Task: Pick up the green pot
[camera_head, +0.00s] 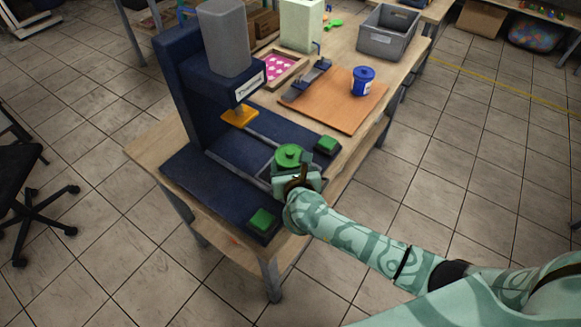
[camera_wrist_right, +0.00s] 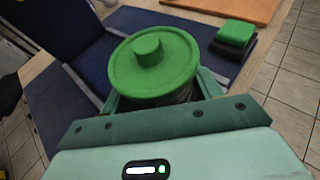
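The green pot (camera_head: 289,156) has a round green lid with a knob and stands upright at the front of the dark blue printing machine (camera_head: 190,185). My right gripper (camera_head: 294,173) is at the pot, on its near side. In the right wrist view the pot's lid (camera_wrist_right: 152,64) fills the space between my two fingers (camera_wrist_right: 160,98), one on each side of the pot. The lid hides most of the pot's body, so I cannot tell if the fingers press on it. My left gripper is not in view.
Green buttons (camera_head: 262,221) (camera_head: 327,145) sit at the machine's front corners. Behind are an orange-brown board (camera_head: 340,108) with a blue-lidded pot (camera_head: 362,82), a tray of pink items (camera_head: 278,67) and a grey bin (camera_head: 388,33). The floor right of the table is clear.

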